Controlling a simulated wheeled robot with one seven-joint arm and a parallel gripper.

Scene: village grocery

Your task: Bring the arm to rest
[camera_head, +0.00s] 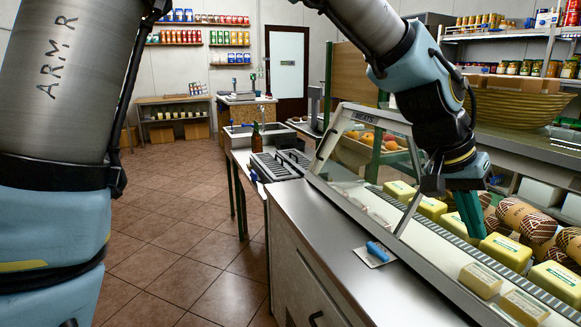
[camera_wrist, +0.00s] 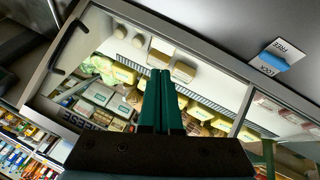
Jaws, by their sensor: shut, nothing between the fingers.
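My gripper (camera_head: 470,213) is at the right of the head view, over the open part of the glass-fronted deli counter. Its teal fingers point down, close above the yellow packs (camera_head: 505,250) and the patterned sausages (camera_head: 523,215). In the wrist view my gripper (camera_wrist: 160,75) has its two fingers together, with nothing between them. Beyond the fingertips the wrist view shows the counter's interior with pale blocks (camera_wrist: 161,57). My arm comes down from the top of the head view. Whether the fingertips touch any goods cannot be told.
A sloped glass panel (camera_head: 365,170) framed in metal stands left of my gripper. A blue lock slider (camera_head: 377,251) sits on the steel counter top (camera_head: 320,215). A brown bottle (camera_head: 256,137) stands farther back. A large wicker basket (camera_head: 515,105) is at right. The tiled floor (camera_head: 190,225) at left is clear.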

